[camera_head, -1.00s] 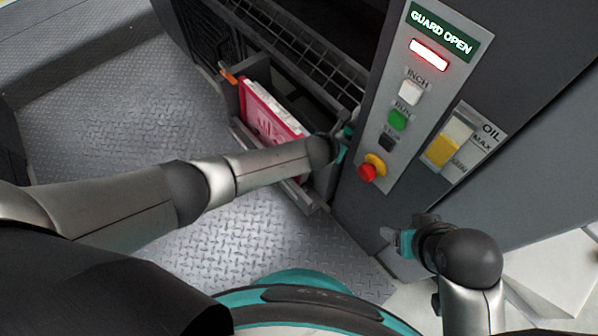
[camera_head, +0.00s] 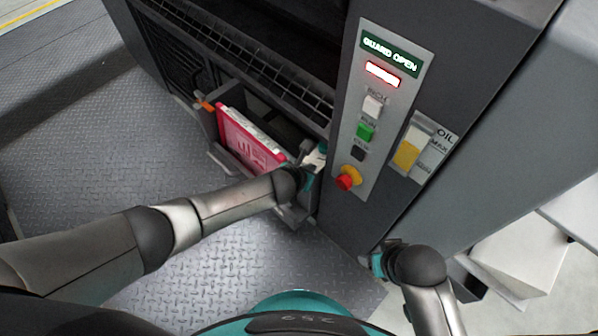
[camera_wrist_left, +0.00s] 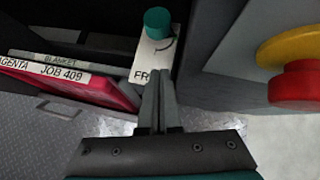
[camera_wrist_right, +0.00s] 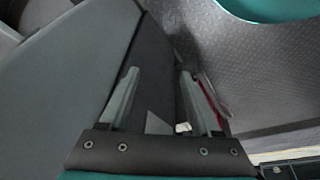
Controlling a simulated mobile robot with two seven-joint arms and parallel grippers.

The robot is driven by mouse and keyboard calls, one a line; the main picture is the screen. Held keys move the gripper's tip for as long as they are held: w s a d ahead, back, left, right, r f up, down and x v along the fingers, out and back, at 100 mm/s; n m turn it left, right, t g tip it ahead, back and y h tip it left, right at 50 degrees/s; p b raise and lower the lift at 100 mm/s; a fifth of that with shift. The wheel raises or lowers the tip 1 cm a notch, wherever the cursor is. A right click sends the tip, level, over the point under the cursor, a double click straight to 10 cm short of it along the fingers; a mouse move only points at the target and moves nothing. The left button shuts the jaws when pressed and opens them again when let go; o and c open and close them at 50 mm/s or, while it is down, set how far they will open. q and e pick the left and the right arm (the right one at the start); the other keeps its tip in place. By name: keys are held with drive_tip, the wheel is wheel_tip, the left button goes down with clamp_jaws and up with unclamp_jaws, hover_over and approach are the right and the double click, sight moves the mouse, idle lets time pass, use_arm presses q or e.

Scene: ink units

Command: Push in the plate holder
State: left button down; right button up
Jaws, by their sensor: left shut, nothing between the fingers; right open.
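The plate holder (camera_head: 222,157) is a low grey tray that sticks out of the lower side of the dark machine. A pink-red plate (camera_head: 246,144) stands in it; in the left wrist view the plate (camera_wrist_left: 85,88) shows labels with "JOB 409". At the holder's near end is a white labelled face (camera_wrist_left: 150,62), partly hidden, with a teal knob (camera_wrist_left: 158,22). My left gripper (camera_head: 310,172) is shut and empty, its fingertips in front of that white face; contact cannot be told. My right gripper (camera_head: 377,263) is open and empty, low beside the machine's front corner.
The control panel (camera_head: 372,110) reads "GUARD OPEN" and has a red stop button (camera_head: 347,178) close to the right of my left gripper. An oil gauge (camera_head: 412,150) is farther right. The tread-plate floor (camera_head: 110,150) left of the holder is clear.

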use_arm(q)
drive_tip(key=p+v, duration=0.6)
drive_tip(key=v, duration=0.2)
drive_tip(key=shift+s+r, duration=0.15)
drive_tip(key=shift+s, duration=0.05)
use_arm(e)
drive_tip(key=s+d+f, duration=0.1)
drive_tip(key=s+f, duration=0.2)
drive_tip(key=f, duration=0.2)
drive_tip(key=s+d+f+g, duration=0.1)
drive_tip(key=s+d+f, duration=0.1)
drive_tip(key=f, duration=0.4)
drive_tip(key=shift+s+d+f+h, duration=0.15)
drive_tip(key=shift+s+h, duration=0.15)
drive_tip(key=shift+s, duration=0.35)
